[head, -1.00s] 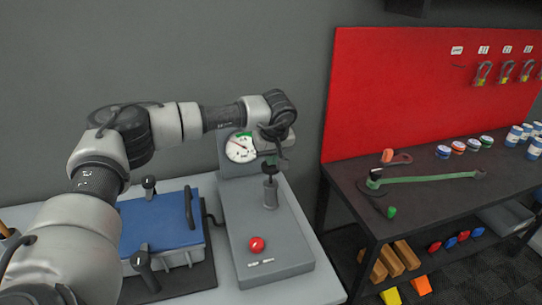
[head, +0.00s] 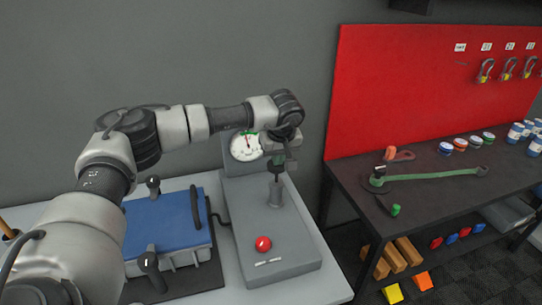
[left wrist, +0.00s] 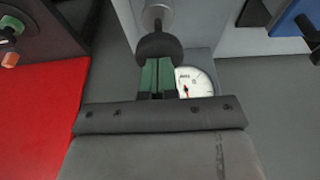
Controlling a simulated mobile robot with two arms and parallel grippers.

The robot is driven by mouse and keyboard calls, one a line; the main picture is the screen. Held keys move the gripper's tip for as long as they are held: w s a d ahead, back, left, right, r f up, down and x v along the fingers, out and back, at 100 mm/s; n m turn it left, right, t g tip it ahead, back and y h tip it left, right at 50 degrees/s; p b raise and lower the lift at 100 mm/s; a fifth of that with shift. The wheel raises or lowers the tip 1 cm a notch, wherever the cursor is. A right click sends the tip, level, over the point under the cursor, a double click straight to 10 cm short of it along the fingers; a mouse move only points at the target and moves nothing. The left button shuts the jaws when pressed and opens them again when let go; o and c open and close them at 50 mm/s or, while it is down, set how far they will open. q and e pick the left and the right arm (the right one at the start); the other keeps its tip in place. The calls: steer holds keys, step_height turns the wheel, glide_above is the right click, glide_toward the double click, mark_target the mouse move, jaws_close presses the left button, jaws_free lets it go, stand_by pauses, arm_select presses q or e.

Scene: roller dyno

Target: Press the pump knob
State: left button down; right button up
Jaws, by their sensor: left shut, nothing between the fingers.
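The pump stands on a grey machine base (head: 290,225). Its dark pump knob (left wrist: 159,46) sits atop a metal post (head: 276,194). My left gripper (head: 279,165) is shut and empty, pointing down over the knob. In the left wrist view, its green fingers (left wrist: 157,76) are together with their tips at the knob, seemingly touching it. In the head view the gripper mostly hides the knob, which sits low over the post. A round white gauge (head: 245,147) with a red needle is just behind and shows in the left wrist view (left wrist: 195,83). My right gripper is out of view.
A red button (head: 263,244) is on the front of the base. A blue-lidded box (head: 165,226) with black handles stands left. On the right is a dark bench (head: 440,203) with a green wrench (head: 430,179) and several jars, before a red panel (head: 430,85).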

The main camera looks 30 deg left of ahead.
arm_select(q)
steer(key=v, duration=0.1)
steer(key=b+v, duration=0.1)
steer(key=v, duration=0.2)
steer(key=shift+s+a, duration=0.1)
steer(key=shift+a, duration=0.25)
steer(key=b+v, duration=0.1)
steer(key=v, duration=0.4)
steer(key=shift+d+r, duration=0.25)
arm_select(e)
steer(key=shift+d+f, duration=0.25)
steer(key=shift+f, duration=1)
arm_select(q)
steer(key=shift+d, duration=0.15)
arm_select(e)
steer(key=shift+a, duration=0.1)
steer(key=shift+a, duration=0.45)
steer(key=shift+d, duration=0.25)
